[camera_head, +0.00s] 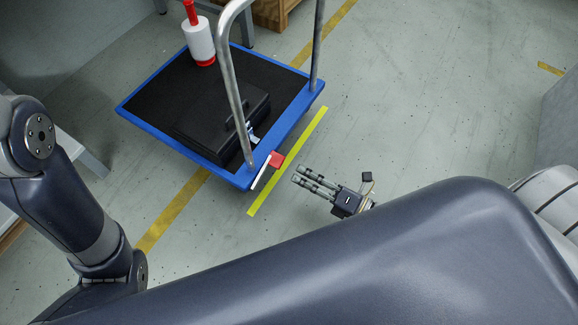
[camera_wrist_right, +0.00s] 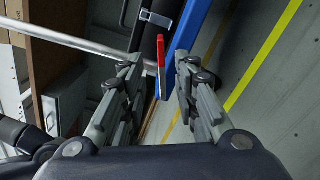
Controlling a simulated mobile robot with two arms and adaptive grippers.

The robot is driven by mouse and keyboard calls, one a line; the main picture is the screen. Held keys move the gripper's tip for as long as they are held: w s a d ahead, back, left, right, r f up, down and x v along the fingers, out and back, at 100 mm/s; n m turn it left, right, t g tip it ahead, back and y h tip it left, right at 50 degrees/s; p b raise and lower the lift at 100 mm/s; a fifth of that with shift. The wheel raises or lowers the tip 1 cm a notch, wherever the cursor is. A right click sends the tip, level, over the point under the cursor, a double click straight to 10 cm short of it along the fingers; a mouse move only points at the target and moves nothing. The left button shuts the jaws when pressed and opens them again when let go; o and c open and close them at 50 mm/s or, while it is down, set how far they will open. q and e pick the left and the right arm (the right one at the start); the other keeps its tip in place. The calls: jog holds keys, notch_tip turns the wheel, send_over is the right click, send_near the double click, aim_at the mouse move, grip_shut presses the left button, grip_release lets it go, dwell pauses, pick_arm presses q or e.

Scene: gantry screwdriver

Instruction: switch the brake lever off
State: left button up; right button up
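The brake lever (camera_head: 276,159) has a red end and a pale metal side, and sits at the near corner of the blue cart (camera_head: 147,123). In the right wrist view the red brake lever (camera_wrist_right: 161,54) appears in line with the gap between my fingers, farther off. My right gripper (camera_head: 300,176) is open and empty. Its fingers point left towards the lever, with a visible gap between the fingertips and the lever in the head view. My left arm enters at the left, but its gripper is not in view.
The cart carries a black case (camera_head: 222,112) and a white and red cylinder (camera_head: 200,40). Its grey metal handle (camera_head: 229,75) rises near the lever side. A yellow-green strip (camera_head: 290,157) lies on the floor beside the cart. Floor right of the strip is mostly clear.

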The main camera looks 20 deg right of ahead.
jog(key=v, duration=0.3)
jog(key=shift+s+d, duration=0.3)
